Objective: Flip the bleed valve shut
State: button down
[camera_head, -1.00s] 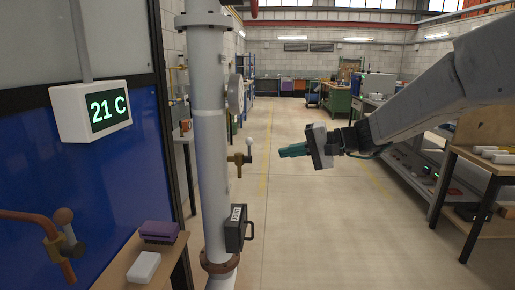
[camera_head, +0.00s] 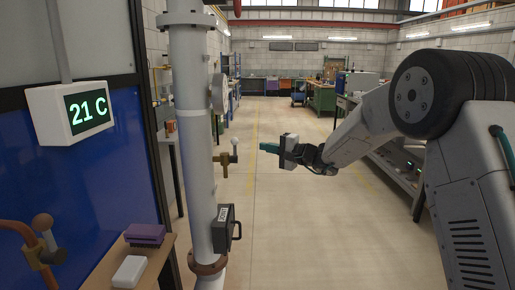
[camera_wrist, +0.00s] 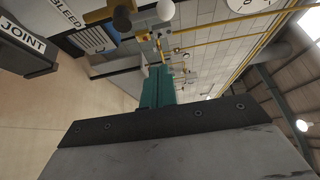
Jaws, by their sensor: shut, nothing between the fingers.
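The bleed valve (camera_head: 227,159) is a small brass fitting on the right side of the white vertical pipe. Its short lever stands roughly upright and ends in a pale grey ball (camera_head: 234,143). My gripper (camera_head: 262,147), with teal fingers, is shut and empty just right of the valve, with a visible gap between them. In the wrist view the teal fingers (camera_wrist: 157,88) are together and point toward the top. A BLEED label (camera_wrist: 66,18) is partly visible.
A shelf (camera_head: 158,262) holds purple and white blocks. The aisle floor is clear.

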jog(key=x, duration=0.9)
jog(key=s, duration=0.4)
jog(key=shift+s+a+r, duration=0.1)
jog(key=shift+a, duration=0.3)
jog(key=shift+d, duration=0.15)
